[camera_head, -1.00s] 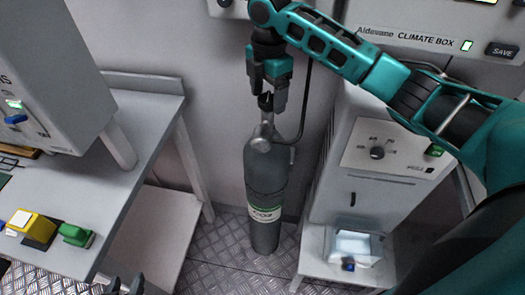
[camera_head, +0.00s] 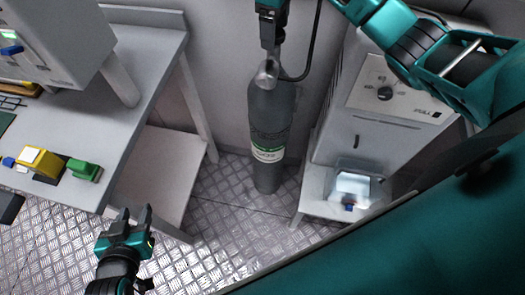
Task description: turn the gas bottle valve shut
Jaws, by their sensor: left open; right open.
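The grey gas bottle (camera_head: 268,110) stands upright on the floor against the back wall, with a green and white label. Its metal valve body (camera_head: 266,74) shows at the top; a dark hose leads from it. My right gripper (camera_head: 271,44) comes down from above and its fingers are right at the top of the valve. The valve knob is hidden among the dark fingers, so I cannot tell whether they touch it. My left gripper (camera_head: 133,215) is open and empty at the lower left, above the floor and away from the bottle.
A bench (camera_head: 125,100) on the left holds a grey device, a yellow block (camera_head: 40,162) and a green block (camera_head: 84,169). A cabinet with a dial (camera_head: 385,93) stands right of the bottle, a clear tray (camera_head: 353,187) on its ledge. Floor below is free.

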